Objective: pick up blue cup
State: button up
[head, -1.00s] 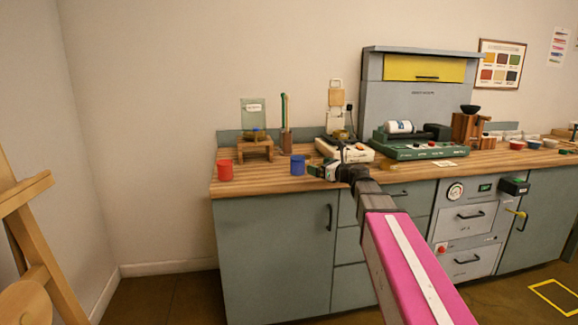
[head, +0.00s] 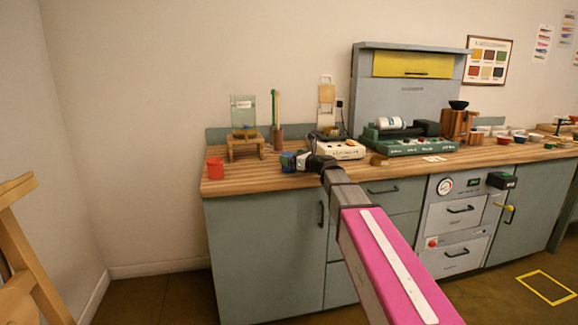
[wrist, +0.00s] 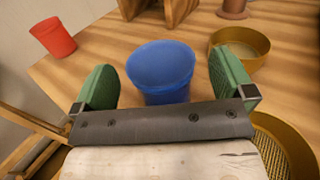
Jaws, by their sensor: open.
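The blue cup (wrist: 163,75) stands upright on the wooden worktop, seen in the wrist view between the two green fingers of my gripper (wrist: 164,82). The fingers are open, one on each side of the cup, with a visible gap on both sides. In the head view my gripper (head: 290,161) is low over the worktop near its front edge. There the blue cup (head: 287,160) is mostly hidden by the gripper.
A red cup (wrist: 53,37) stands to the left, also in the head view (head: 215,168). A brass-coloured round dish (wrist: 240,47) and a sieve (wrist: 285,145) lie to the right. A wooden stand (head: 245,146) is behind. The worktop's front edge (head: 260,191) is close.

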jog(key=shift+x, duration=1.1)
jog(key=c, duration=1)
